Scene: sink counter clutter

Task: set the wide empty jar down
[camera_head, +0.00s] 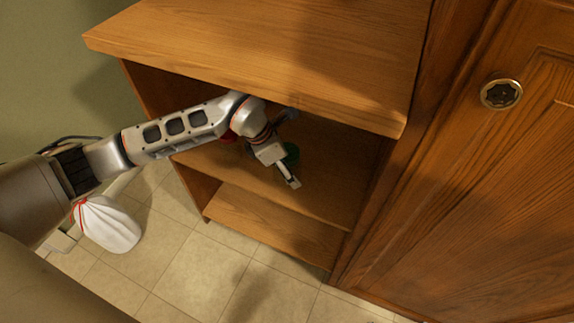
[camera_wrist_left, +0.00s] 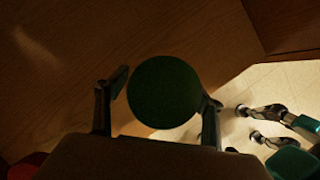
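The jar shows mainly as a round dark green top (camera_wrist_left: 165,92) between my left fingers in the left wrist view. In the head view a small green part of the jar (camera_head: 292,152) shows behind my left gripper (camera_head: 288,172), inside the wooden shelf unit. In the left wrist view the two fingers of that gripper (camera_wrist_left: 163,105) lie close against opposite edges of the green top, and it appears shut on the jar. The jar's body and base are hidden, so I cannot tell whether it touches the shelf board. My right gripper is not in view.
The top board (camera_head: 280,50) overhangs the middle shelf (camera_head: 318,185), with bare board right of my gripper. A cabinet door (camera_head: 480,190) stands right. A white bag (camera_head: 107,224) lies on the tiled floor.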

